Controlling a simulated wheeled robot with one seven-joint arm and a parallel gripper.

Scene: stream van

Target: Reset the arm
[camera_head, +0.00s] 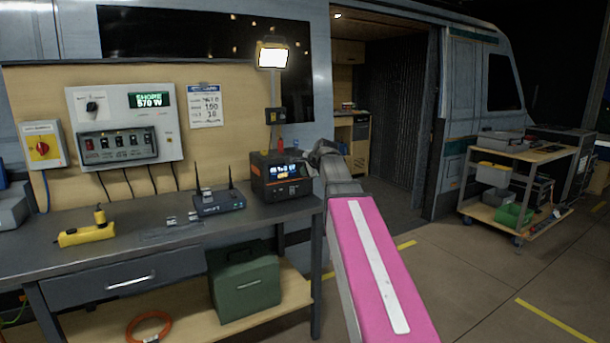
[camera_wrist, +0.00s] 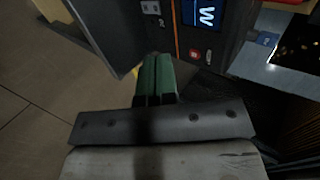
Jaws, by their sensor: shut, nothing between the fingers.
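My arm reaches forward from the lower right in the head view, with a pink link. Its far end and my gripper (camera_head: 322,150) are beside the right side of the black and orange power station (camera_head: 281,176); the fingers are hard to make out there. In the wrist view my gripper (camera_wrist: 157,64) shows two green fingers pressed together with nothing between them. The power station (camera_wrist: 205,38) shows close beyond the fingertips, with its lit display and a red button. I cannot tell whether the fingers touch it.
A workbench (camera_head: 150,234) holds a router (camera_head: 219,203) and a yellow device (camera_head: 87,233). A control panel (camera_head: 125,125) is on the wall behind. A green case (camera_head: 245,286) sits on the lower shelf. A cart (camera_head: 525,151) stands right; floor between is clear.

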